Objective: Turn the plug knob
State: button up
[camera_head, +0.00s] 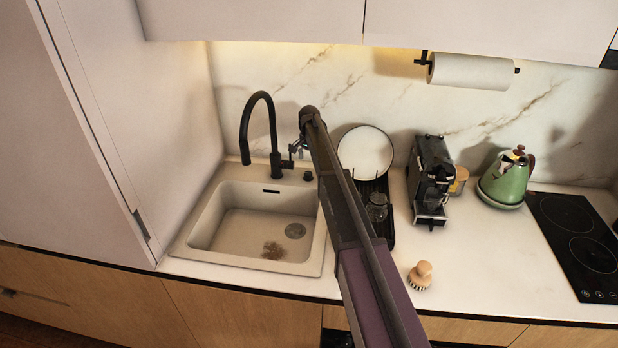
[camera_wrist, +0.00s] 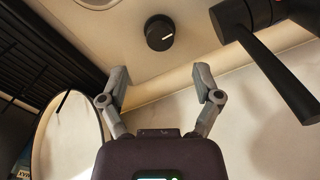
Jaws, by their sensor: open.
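The plug knob (camera_wrist: 160,33) is a round black knob with a white mark, set in the counter behind the sink. In the head view it shows as a small dark disc (camera_head: 308,176) to the right of the faucet base. My gripper (camera_wrist: 160,76) is open, its two fingers spread wide and nothing between them. In the wrist view the knob lies beyond the fingertips, centred between them and apart from both. In the head view my gripper (camera_head: 296,146) is above the knob, close to the faucet, and partly hidden by my arm.
The black faucet (camera_head: 274,130) stands just left of the knob, its lever (camera_wrist: 272,68) near my right finger in the wrist view. The sink (camera_head: 252,225) lies in front. A dish rack (camera_head: 386,228) with an upright plate (camera_head: 365,151) is to the right.

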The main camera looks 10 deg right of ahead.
aim_at(308, 173)
jog(key=shift+f+b, duration=3)
jog(key=shift+f, duration=0.25)
grip_shut()
